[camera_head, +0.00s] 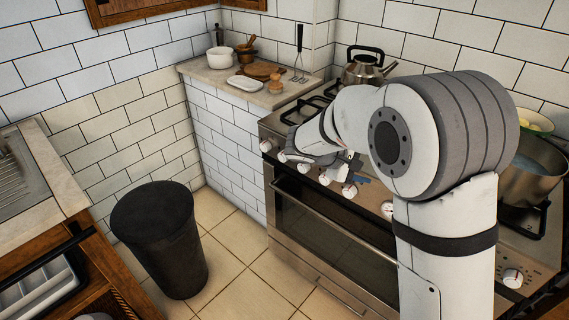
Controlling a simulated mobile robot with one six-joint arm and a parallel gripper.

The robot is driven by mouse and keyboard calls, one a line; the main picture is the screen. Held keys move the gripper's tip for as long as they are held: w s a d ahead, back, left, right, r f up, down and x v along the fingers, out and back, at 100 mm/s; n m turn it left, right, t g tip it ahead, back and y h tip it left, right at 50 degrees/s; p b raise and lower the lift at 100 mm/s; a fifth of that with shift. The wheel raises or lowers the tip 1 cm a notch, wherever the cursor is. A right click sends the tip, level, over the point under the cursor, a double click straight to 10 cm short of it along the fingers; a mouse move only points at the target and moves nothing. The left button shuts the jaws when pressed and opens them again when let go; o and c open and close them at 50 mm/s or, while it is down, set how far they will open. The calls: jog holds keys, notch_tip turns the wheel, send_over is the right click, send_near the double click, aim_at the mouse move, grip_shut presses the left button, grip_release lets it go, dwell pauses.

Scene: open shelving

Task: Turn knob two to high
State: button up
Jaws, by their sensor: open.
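The stove's front panel carries a row of white knobs. One knob (266,145) is at the far left end, and others show at the middle (349,190), right of middle (387,209) and far right (512,278). My gripper (318,170) is at the left part of the panel, over or right in front of the knobs there. It partly hides them, and so does my arm further right. Its jaws are open, but the fingertips are small, and I cannot tell whether they touch a knob. I cannot make out the knob settings.
A kettle (365,70) stands on the back of the stove (330,228), and a large pot (535,172) is on its right side. A black bin (160,238) stands on the floor to the left. The tiled floor before the oven is clear.

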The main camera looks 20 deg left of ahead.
jog(key=w+a+f+n+t+b, duration=0.1)
jog(key=w+a+f+n+t, duration=0.15)
jog(key=a, duration=0.35)
jog(key=w+a+f+n+t+b, duration=0.1)
jog(key=a+f+t, duration=0.1)
jog(key=a+f, duration=0.3)
jog(key=n+t+y+b, duration=0.2)
jog(key=n+t+y, duration=0.2)
jog(key=n+t, duration=0.2)
send_near(281, 159)
jog(key=w, duration=0.1)
jog(key=x, duration=0.7)
jog(key=shift+w+d+r+b, duration=0.1)
jog(key=shift+w+d+b, duration=0.2)
jog(key=shift+b, duration=0.05)
jog(key=shift+c, duration=0.2)
jog(key=c, duration=0.9)
jog(key=shift+d, duration=0.1)
jog(key=shift+c, duration=0.2)
